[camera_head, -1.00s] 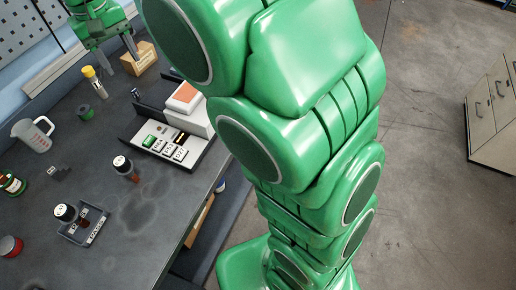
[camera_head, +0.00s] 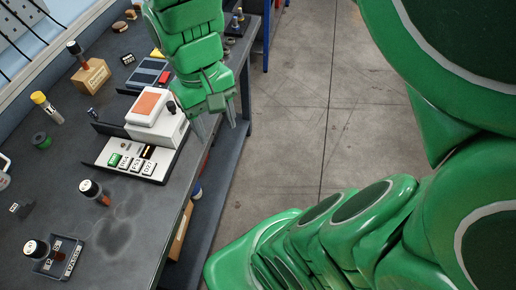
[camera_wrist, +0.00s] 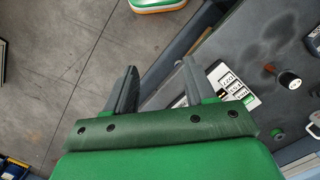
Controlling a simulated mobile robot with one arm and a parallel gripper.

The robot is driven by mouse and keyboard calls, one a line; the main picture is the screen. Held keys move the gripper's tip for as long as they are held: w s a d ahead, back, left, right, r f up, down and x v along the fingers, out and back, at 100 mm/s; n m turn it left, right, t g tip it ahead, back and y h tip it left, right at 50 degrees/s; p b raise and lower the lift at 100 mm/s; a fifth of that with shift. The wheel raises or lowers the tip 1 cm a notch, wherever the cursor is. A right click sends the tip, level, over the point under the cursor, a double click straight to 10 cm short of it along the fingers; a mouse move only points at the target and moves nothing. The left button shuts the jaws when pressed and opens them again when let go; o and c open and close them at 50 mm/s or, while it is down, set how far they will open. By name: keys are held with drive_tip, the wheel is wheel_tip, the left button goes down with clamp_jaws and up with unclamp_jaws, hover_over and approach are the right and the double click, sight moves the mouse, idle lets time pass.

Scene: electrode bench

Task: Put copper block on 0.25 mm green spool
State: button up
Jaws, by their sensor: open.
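My gripper (camera_head: 216,124) is open and empty, with its fingers pointing down at the right edge of the bench, beside the white device. In the wrist view its two fingers (camera_wrist: 160,70) are spread with nothing between them. A brownish, copper-coloured piece (camera_head: 106,199) lies against a black, white-topped part (camera_head: 90,188) on the bench, well left of my gripper; I cannot tell whether it is the copper block. A small dark green round thing (camera_head: 42,140) sits at the left of the bench; no size label is readable on it. The labelled green spool is not in the head view now.
A white device with an orange top (camera_head: 152,106) stands behind a labelled tray (camera_head: 152,170). A yellow-capped bottle (camera_head: 45,105) and a wooden block (camera_head: 90,77) stand farther back. The bench's front middle is clear.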

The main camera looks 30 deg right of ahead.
drive_tip(key=s+d+f, duration=0.2)
drive_tip(key=s+f, duration=0.1)
drive_tip(key=s, duration=0.5)
drive_tip(key=shift+s+d+m, duration=0.3)
drive_tip(key=shift+m, duration=0.1)
